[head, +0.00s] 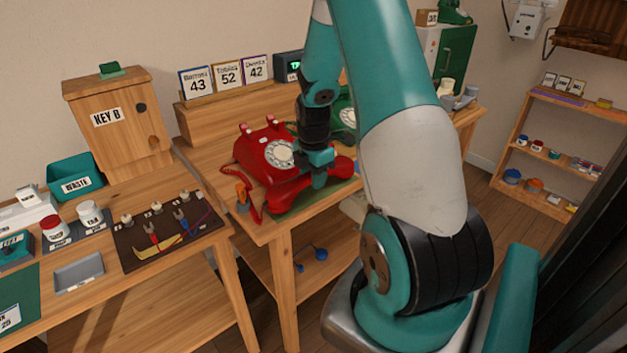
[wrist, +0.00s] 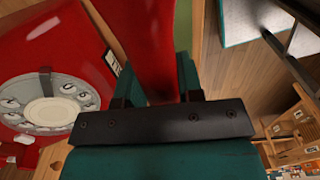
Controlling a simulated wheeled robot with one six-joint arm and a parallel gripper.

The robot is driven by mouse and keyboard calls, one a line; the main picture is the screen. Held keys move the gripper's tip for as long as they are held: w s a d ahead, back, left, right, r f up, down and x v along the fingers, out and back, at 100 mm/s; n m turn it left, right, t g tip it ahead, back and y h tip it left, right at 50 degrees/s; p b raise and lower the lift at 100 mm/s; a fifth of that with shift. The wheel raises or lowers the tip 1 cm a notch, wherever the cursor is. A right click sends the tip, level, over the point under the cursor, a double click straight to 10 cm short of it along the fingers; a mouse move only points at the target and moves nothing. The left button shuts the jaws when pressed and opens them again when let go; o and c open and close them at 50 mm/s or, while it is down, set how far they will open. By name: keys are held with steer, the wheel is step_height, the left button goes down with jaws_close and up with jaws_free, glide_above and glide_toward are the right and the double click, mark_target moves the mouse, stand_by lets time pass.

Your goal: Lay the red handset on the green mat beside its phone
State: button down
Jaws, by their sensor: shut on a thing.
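The red phone (head: 268,150) with a white dial stands on the wooden table; its body and dial (wrist: 48,108) fill the left of the wrist view. Its cradle is empty. My gripper (head: 319,172) is shut on the red handset (head: 285,194), in front of the phone. The handset (wrist: 148,40) also shows between the fingers (wrist: 157,88) in the wrist view. The handset is over the green mat (head: 308,203); I cannot tell whether it touches it. The gripper hides the handset's middle. A red coiled cord (head: 254,205) hangs at the phone's left.
A green phone (head: 346,116) stands behind my arm. Number cards (head: 228,74) stand on a wooden block behind. A tool mat (head: 165,232) lies on the left table.

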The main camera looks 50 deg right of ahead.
steer(key=shift+f, duration=0.5)
steer(key=c, duration=0.8)
jaws_free()
steer(key=shift+f, duration=0.1)
